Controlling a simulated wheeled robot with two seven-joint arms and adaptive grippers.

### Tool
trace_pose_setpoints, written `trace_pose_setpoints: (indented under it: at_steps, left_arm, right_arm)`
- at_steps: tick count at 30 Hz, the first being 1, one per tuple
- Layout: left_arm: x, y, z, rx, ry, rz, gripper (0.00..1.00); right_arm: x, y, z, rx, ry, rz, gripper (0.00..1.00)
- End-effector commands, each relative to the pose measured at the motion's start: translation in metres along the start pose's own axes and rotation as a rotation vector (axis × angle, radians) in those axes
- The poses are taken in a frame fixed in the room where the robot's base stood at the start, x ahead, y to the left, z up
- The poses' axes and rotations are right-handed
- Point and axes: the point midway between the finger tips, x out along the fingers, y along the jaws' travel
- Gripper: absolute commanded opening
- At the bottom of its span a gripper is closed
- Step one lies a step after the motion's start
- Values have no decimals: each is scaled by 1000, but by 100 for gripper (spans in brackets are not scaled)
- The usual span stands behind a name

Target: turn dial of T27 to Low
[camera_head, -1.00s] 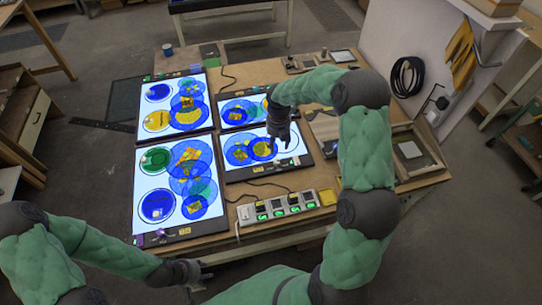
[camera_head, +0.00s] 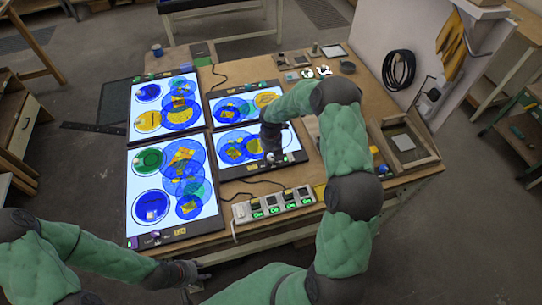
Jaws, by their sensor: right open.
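Several light panels lie on the table, each with a small tag on its dark frame; the tags are too small to read, so I cannot tell which is T27. My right gripper (camera_head: 271,158) is open over the lower right part of the front middle panel (camera_head: 236,130), near its front frame edge. It hides part of that frame; no dial can be made out there. My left gripper (camera_head: 193,274) hangs in front of the table's front edge, away from the panels; its fingers are too small to judge.
A back middle panel (camera_head: 207,104) adjoins. A power strip (camera_head: 240,213) with several green-lit switches lies at the front. A wooden tray (camera_head: 432,157) is at right.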

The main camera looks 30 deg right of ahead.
Motion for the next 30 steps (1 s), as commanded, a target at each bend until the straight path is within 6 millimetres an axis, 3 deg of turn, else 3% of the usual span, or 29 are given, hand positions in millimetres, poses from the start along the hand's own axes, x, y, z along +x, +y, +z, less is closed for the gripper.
trace_pose_setpoints:
  at_steps: [8,12,14,30]
  left_arm:
    - [0,0,0,0,0,0,40]
    - [0,0,0,0,0,0,40]
    - [0,0,0,0,0,0,40]
    - [4,-1,0,0,0,0,40]
  right_arm:
    - [1,0,0,1,0,0,52]
    - [1,0,0,1,0,0,13]
    - [1,0,0,1,0,0,0]
    - [1,0,1,120,-2,1,0]
